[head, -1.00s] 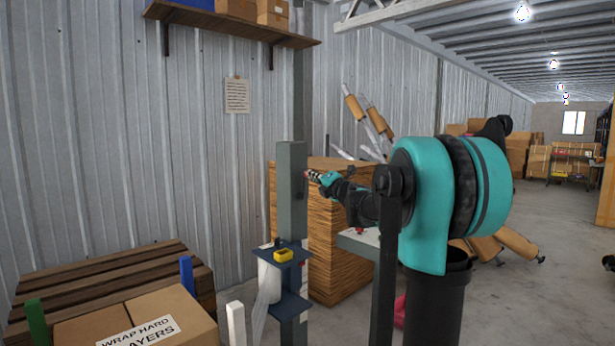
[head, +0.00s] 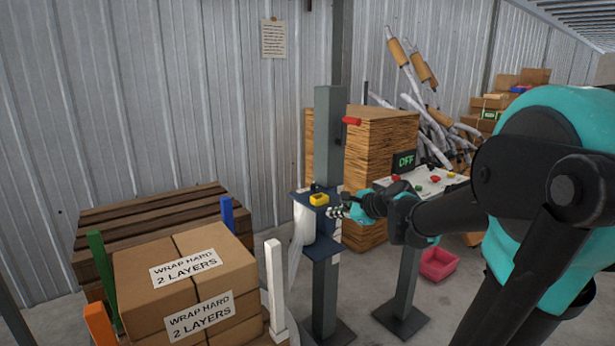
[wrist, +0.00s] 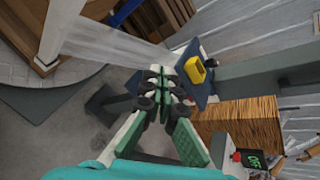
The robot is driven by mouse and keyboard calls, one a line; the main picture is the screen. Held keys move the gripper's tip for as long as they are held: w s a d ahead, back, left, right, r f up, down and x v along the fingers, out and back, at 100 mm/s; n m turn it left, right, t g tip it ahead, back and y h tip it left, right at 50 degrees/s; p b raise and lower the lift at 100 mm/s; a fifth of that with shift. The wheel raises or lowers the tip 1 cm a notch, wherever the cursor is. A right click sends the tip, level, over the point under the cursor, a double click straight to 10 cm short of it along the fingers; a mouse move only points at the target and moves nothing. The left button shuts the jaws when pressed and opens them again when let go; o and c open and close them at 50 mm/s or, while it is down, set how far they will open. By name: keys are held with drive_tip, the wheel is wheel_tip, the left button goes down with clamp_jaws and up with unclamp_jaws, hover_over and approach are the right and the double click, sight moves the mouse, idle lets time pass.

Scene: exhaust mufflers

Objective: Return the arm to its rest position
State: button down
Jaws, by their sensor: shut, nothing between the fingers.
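My arm reaches in from the right of the head view, its teal and black links bent towards the middle. My gripper (head: 337,211) is at its end, beside the blue shelf (head: 311,228) on the grey post. In the wrist view my gripper (wrist: 160,77) shows with its fingers closed together and nothing between them. The fingertips are close to the blue shelf (wrist: 203,88) in that view. I cannot tell whether they touch it.
Taped boxes (head: 187,284) stand at the front left between coloured stakes. A grey post (head: 327,150) carries the shelf with a yellow item (head: 319,199). A control panel reading OFF (head: 404,161) and a pink bin (head: 438,264) stand right of it. Plywood (head: 380,140) stands behind.

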drive_tip(key=s+d+f+n+g+h, duration=0.2)
drive_tip(key=s+d+f+n+h, duration=0.2)
drive_tip(key=s+f+n, duration=0.5)
drive_tip(key=s+d+f+n+g+h, duration=0.3)
drive_tip(key=s+d+f+n, duration=0.3)
drive_tip(key=s+f+n, duration=0.4)
drive_tip(key=s+f, duration=0.2)
drive_tip(key=s, duration=0.1)
drive_tip(key=shift+s+d+f+n+h, duration=0.15)
drive_tip(key=shift+s+d+n+h, duration=0.15)
drive_tip(key=shift+s+d+h, duration=0.1)
drive_tip(key=shift+w+a, duration=0.1)
drive_tip(key=shift+a, duration=0.1)
